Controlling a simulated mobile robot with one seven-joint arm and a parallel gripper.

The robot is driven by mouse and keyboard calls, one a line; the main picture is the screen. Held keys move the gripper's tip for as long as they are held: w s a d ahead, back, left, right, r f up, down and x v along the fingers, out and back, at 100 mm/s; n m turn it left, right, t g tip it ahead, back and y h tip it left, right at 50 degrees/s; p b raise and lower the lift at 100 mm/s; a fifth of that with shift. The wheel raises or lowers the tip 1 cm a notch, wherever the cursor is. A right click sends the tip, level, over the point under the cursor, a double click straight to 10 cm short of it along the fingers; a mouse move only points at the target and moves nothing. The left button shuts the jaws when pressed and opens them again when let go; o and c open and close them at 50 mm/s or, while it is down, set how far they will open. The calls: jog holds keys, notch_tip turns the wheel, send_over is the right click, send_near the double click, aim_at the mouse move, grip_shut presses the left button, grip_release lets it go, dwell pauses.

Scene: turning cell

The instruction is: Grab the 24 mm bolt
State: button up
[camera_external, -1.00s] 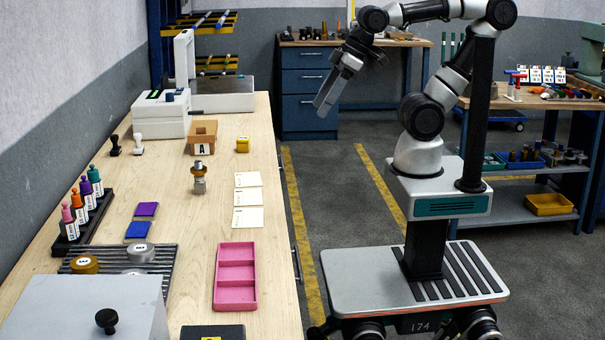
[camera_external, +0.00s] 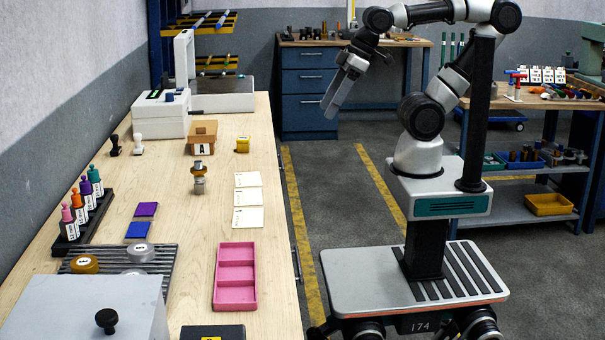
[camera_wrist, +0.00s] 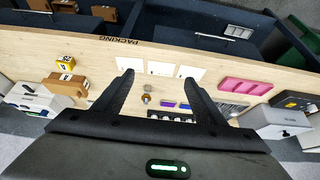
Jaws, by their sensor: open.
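My gripper (camera_external: 329,110) hangs in the air beyond the bench's right edge, pointing down and to the left. In the wrist view my gripper (camera_wrist: 158,78) is open and empty, its two dark fingers spread over a distant view of the bench. A small upright steel-and-brass piece (camera_external: 199,178) stands alone on the middle of the bench; it also shows between the fingers in the wrist view (camera_wrist: 146,98). No size marking is readable on it, so I cannot tell whether it is the 24 mm bolt. No other clear bolt shows on the bench.
Bare wood surrounds the upright piece.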

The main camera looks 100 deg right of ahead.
jog(key=shift+c, duration=0.5)
jog(key=c, duration=0.5)
jog(key=shift+c, duration=0.2)
jog(key=n+t+h+p, duration=0.35)
jog(key=n+h, duration=0.75)
jog(key=n, duration=1.5)
send_near(199, 177)
notch_tip(199, 177, up, 6)
jog(key=s, duration=0.1)
jog(key=shift+g, duration=0.35)
jog(key=x, duration=1)
jog(key=f+x, duration=0.1)
jog(key=x, duration=0.5)
jog(key=shift+w+a, duration=0.15)
jog(key=shift+a, duration=0.15)
